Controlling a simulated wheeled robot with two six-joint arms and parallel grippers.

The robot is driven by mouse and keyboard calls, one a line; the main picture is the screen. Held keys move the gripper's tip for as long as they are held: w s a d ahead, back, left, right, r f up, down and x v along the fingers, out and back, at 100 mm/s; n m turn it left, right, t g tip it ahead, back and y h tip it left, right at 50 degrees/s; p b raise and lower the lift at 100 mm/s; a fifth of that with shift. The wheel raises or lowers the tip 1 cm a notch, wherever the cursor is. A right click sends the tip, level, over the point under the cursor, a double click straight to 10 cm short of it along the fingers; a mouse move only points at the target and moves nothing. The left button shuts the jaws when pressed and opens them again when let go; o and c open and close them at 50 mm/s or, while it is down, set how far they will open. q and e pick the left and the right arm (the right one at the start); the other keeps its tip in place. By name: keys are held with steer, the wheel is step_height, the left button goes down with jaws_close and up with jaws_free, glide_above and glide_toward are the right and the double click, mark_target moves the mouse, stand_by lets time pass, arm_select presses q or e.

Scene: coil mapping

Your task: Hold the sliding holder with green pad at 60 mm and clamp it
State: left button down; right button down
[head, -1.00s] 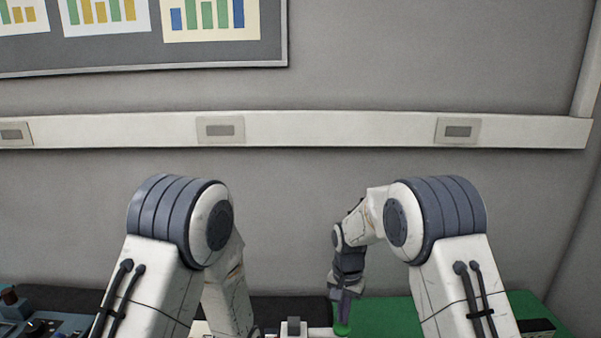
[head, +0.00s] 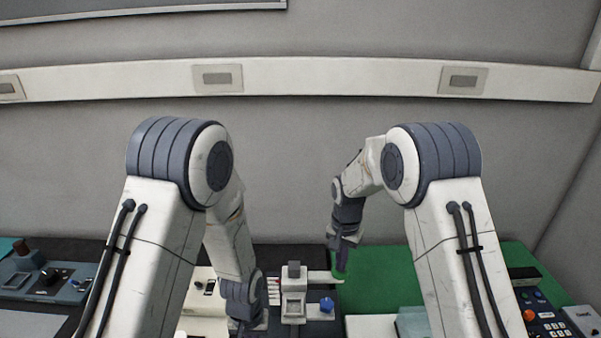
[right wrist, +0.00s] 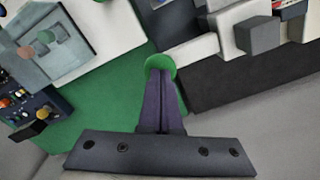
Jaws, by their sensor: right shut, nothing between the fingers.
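The sliding holder's green pad (right wrist: 160,64) is a round disc at the tips of my right gripper (right wrist: 163,80). The fingers are shut together with nothing between them; whether they touch the pad I cannot tell. In the head view my right gripper (head: 342,258) points down at the end of a pale bar (head: 320,276). The green pad there is hard to tell from the green mat. The bar runs from a grey-and-white instrument (head: 293,292) with a blue knob (head: 326,305). My left gripper (head: 243,324) is low beside the instrument, its fingertips unclear.
A green mat (head: 385,275) lies under and right of my right gripper. A control box with an orange button (head: 528,315) stands at the right, and a blue-grey panel with knobs (head: 45,280) at the left. A white box (head: 203,300) is left of the instrument.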

steer(key=shift+f, duration=2.15)
